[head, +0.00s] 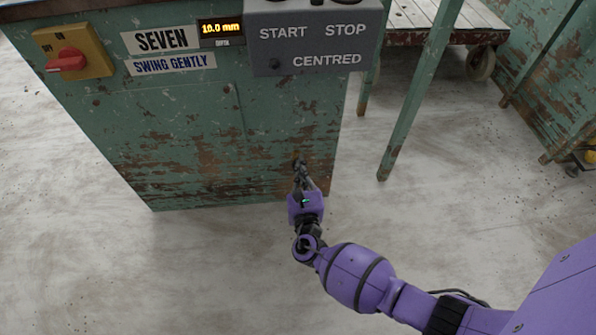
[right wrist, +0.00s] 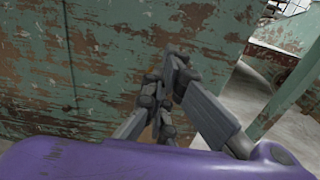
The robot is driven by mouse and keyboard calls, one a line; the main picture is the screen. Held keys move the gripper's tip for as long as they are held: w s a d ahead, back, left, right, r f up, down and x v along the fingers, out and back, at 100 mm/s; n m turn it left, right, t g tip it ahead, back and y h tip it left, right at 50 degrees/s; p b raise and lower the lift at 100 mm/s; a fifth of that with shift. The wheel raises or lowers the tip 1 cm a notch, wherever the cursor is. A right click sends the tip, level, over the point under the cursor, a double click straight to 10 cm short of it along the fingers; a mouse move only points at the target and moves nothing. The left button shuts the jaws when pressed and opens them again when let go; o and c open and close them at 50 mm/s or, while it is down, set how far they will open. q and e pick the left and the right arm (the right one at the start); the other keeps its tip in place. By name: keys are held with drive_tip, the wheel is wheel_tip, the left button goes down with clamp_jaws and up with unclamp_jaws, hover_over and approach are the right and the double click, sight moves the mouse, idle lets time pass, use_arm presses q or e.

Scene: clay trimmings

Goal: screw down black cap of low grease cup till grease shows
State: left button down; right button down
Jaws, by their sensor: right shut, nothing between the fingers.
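My right gripper (head: 300,168) is low in the head view, against or just in front of the lower right part of the green cabinet (head: 190,150). In the right wrist view its fingers (right wrist: 168,72) are together and point at the peeling green panel, with nothing seen between them. I cannot make out the low grease cup or its black cap in either view; the fingers may hide them. I cannot tell whether the fingertips touch the panel. No grease shows. My left gripper is in neither view.
The cabinet carries a red switch on a yellow plate (head: 72,58), a "10.0 mm" display (head: 221,30) and a grey START/STOP/CENTRED box (head: 315,45). A green post (head: 410,105) stands right of the gripper, with a wheeled cart (head: 470,30) behind. The pale floor in front is clear.

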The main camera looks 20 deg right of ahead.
drive_tip(key=v, duration=0.1)
drive_tip(key=p+v, duration=0.1)
drive_tip(key=v, duration=0.3)
drive_tip(key=shift+s+a+r, duration=0.2)
drive_tip(key=shift+r, duration=0.15)
